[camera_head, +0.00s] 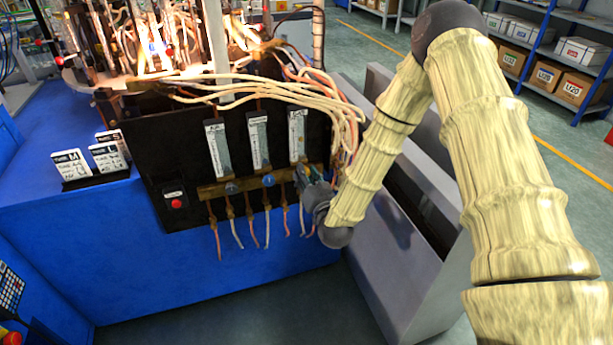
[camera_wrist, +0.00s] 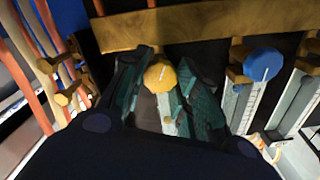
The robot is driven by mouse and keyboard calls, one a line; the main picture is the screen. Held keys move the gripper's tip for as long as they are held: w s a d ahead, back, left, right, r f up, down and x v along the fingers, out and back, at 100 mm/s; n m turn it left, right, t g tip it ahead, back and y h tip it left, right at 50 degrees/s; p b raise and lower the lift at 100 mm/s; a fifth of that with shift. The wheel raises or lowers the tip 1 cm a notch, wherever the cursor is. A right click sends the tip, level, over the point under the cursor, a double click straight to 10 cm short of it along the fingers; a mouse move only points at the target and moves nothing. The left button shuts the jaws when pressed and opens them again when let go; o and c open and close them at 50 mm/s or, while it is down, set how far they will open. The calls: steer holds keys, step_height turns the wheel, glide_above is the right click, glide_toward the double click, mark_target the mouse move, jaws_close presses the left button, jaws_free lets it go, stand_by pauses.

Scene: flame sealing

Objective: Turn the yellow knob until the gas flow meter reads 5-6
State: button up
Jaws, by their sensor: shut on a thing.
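The yellow knob (camera_wrist: 160,76) sits between the fingers of my gripper (camera_wrist: 163,84) in the wrist view, with a finger close on each side of it. In the head view my gripper (camera_head: 306,180) is at the right end of the brass bar (camera_head: 240,187), and it hides the yellow knob there. The gas flow meter (camera_head: 297,133) stands just above my gripper, rightmost of three upright meters. Its scale is too small to read in the head view and mostly hidden behind my gripper in the wrist view.
A blue knob (camera_wrist: 263,64) is right of the yellow one in the wrist view. Pale hoses (camera_head: 290,88) hang above and right of the panel. A red button (camera_head: 176,203) and label cards (camera_head: 107,155) are at left. A grey cabinet (camera_head: 385,275) stands close on the right.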

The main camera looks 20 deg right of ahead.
steer(key=shift+f, duration=0.1)
steer(key=o, duration=1)
steer(key=shift+o, duration=0.2)
steer(key=s, duration=1.2)
steer(key=shift+d, duration=0.3)
